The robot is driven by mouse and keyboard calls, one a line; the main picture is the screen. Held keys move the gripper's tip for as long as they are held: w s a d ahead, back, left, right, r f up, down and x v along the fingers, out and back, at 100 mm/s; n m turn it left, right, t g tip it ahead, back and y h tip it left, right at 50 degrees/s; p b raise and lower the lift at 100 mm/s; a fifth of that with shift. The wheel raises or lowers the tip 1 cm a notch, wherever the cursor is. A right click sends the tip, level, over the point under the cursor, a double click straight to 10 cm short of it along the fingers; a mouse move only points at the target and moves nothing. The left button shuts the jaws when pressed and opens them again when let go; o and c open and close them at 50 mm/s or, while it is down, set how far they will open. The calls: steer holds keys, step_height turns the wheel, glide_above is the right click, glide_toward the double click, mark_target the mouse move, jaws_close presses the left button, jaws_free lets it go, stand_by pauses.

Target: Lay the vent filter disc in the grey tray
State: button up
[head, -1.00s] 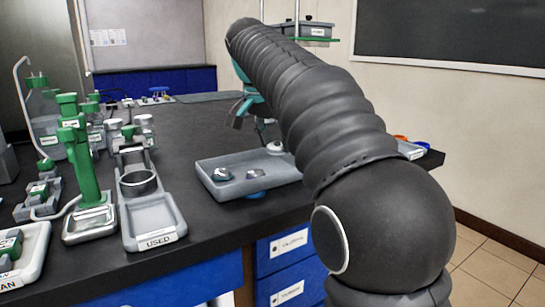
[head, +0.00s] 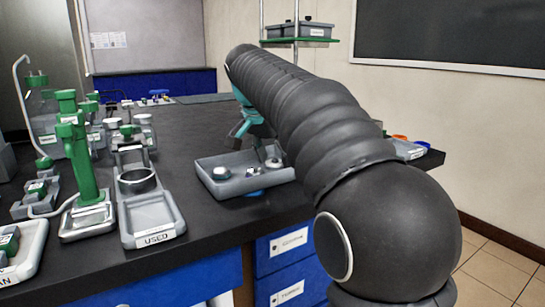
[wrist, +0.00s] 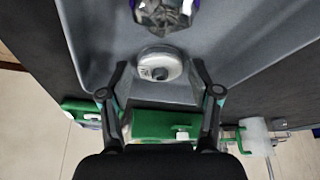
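The vent filter disc (wrist: 160,66) is a round white piece with a dark centre port. In the wrist view it lies on the grey floor of the tray (wrist: 100,28), close to one wall. My gripper (wrist: 160,68) has its two dark fingers apart, one on each side of the disc, with a visible gap to it on both sides. In the head view the grey tray (head: 236,188) stands near the bench's front edge, and my arm hides part of it and most of my gripper (head: 243,129).
A crumpled purple-and-grey thing (wrist: 165,14) lies in the tray beyond the disc. In the head view, a pale round piece (head: 221,173) sits at the tray's left. A grey holder marked USED (head: 154,214) and a green stand (head: 82,165) are further left. Dark bench shows between.

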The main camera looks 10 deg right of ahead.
steer(key=shift+r, duration=0.1)
steer(key=p+v, duration=0.3)
steer(key=v, duration=0.9)
